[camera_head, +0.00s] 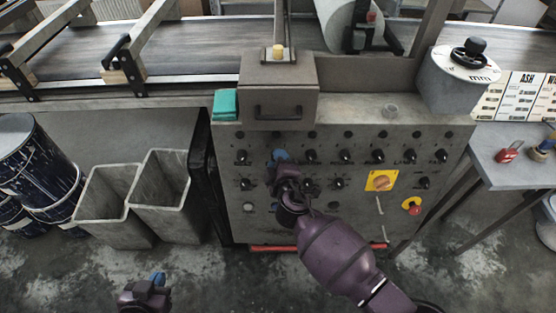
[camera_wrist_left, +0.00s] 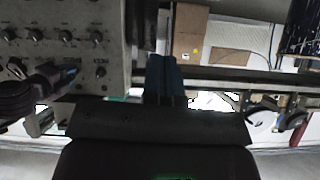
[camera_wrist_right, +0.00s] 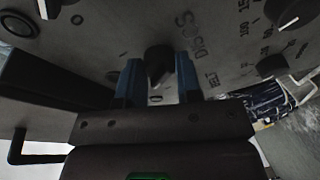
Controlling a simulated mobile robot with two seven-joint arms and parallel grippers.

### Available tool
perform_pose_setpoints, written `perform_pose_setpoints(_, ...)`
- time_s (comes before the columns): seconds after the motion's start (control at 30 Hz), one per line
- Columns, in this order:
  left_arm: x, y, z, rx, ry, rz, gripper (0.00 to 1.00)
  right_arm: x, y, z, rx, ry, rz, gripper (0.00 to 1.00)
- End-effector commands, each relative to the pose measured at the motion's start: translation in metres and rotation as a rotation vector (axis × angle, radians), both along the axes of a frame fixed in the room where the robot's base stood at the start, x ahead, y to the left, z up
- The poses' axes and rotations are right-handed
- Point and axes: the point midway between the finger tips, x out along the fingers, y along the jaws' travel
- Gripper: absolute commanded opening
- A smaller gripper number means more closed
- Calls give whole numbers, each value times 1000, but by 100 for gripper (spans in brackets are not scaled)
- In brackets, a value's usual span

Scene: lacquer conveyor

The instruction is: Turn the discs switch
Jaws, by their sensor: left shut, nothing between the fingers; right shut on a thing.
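The discs switch is a small black knob (camera_wrist_right: 158,62) on the grey control panel (camera_head: 340,215), with the printed word DISCS beside it in the right wrist view. My right gripper (camera_wrist_right: 158,80) has its blue fingers on both sides of this knob and is shut on it. In the head view my right gripper (camera_head: 281,157) is at the upper left of the panel, and it hides the knob. My left gripper (camera_head: 157,278) is low at the front, left of the panel, away from it. In the left wrist view my left gripper (camera_wrist_left: 166,72) is shut and empty.
Several other black knobs (camera_head: 345,156) sit in rows on the panel. A yellow-plated switch (camera_head: 380,181) and a red button (camera_head: 412,206) are at its right. Grey bins (camera_head: 165,190) stand left, a metal table (camera_head: 510,165) right. The conveyor (camera_head: 200,48) runs behind.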

Motion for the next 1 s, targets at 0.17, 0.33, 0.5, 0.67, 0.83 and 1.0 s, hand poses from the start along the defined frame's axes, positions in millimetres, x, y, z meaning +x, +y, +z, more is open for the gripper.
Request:
perform_pose_setpoints(0.17,4,0,3,1,-8,-3,0,0,0,-1,-1,1,1,52)
perform_pose_setpoints(0.33,5,0,4,2,-13,-4,0,0,0,0,0,0,0,57)
perform_pose_setpoints(0.5,6,0,5,2,-13,-4,0,-1,0,0,0,0,0,57)
perform_pose_setpoints(0.67,6,0,8,2,-17,-5,0,-12,-3,2,2,0,0,57)
perform_pose_setpoints(0.83,5,0,9,2,-16,-2,0,-37,-8,7,2,1,-1,57)
perform_pose_setpoints(1.0,-1,1,8,1,-7,2,0,-65,-14,11,2,1,-1,57)
